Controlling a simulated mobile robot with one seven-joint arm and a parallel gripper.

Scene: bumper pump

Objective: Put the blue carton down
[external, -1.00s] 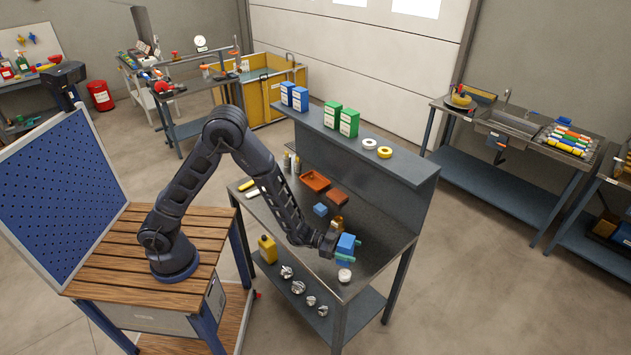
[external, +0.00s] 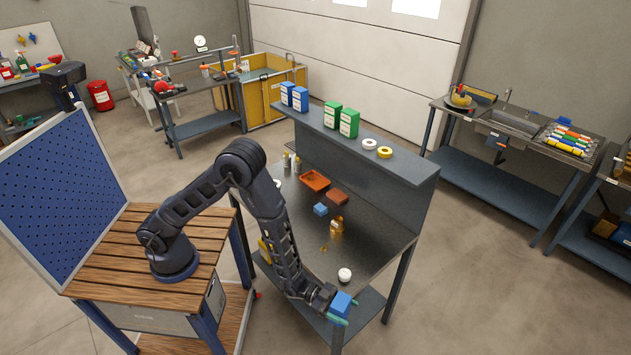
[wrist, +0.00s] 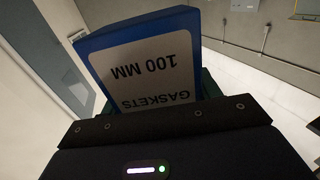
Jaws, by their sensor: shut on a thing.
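The blue carton (external: 342,303) is held in my gripper (external: 338,314) at the near end of the grey workbench, low in the external view. My gripper is shut on it. In the wrist view the carton (wrist: 150,62) fills the upper middle, tilted, with a white label reading "GASKETS 100 MM" upside down. Teal finger parts show beside the carton. What lies directly beneath the carton is hidden; it appears at or beyond the bench's front edge.
The grey workbench (external: 375,245) carries a white-lidded jar (external: 344,275), amber bottles (external: 336,227), a small blue box (external: 320,209), an orange tray (external: 314,181) and a brown box (external: 337,196). Its raised shelf (external: 405,170) holds blue and green cartons and tape rolls. Bench top right of the jar is clear.

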